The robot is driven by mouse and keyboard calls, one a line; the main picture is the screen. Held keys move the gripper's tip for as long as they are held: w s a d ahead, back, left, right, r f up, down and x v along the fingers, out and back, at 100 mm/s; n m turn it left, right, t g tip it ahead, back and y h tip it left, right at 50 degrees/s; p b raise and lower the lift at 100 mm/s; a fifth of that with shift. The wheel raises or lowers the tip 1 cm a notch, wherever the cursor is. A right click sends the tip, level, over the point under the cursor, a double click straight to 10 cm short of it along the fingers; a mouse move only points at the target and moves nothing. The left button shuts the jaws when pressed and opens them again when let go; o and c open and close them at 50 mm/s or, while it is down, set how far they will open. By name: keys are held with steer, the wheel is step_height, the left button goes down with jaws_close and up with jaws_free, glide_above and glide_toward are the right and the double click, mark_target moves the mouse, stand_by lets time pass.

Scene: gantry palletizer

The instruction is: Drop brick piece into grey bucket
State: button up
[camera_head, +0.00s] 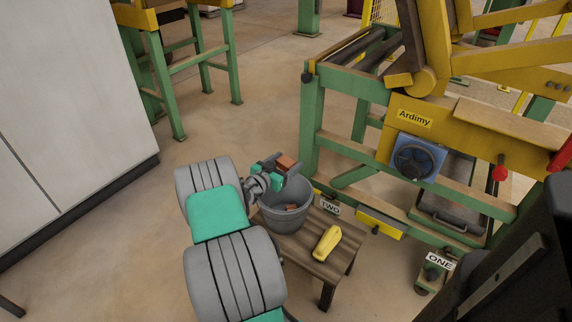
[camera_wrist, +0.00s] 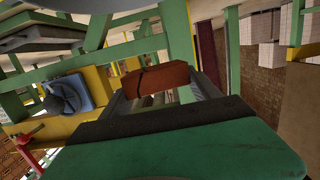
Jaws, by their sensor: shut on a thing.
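A reddish-brown brick piece (camera_head: 288,162) is held in my gripper (camera_head: 279,171) above the grey bucket (camera_head: 284,225). In the wrist view the brick piece (camera_wrist: 157,82) shows beyond the dark pad of a green finger. My gripper is shut on it. The brick piece is over the upper back part of the bucket's opening, apart from the bucket as far as I can tell. Some reddish pieces (camera_head: 291,206) show inside the bucket. My arm hides part of the bucket's left side.
The bucket stands on a small wooden table (camera_head: 310,262) with a yellow object (camera_head: 326,242) to its right. A green and yellow machine frame (camera_head: 312,120) marked "Ardimy" stands behind and to the right. A pale cabinet (camera_head: 65,90) is at left. Floor between them is clear.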

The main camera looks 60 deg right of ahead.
step_height(320, 180, down, 5)
steer(key=shift+r+b, duration=0.15)
steer(key=shift+b, duration=1.05)
steer(key=o, duration=1.5)
steer(key=shift+o, duration=0.2)
steer(key=shift+a, duration=0.1)
steer(key=p+v, duration=0.1)
steer(key=v, duration=0.6)
steer(key=shift+a+p, duration=0.35)
steer(key=shift+w, duration=0.1)
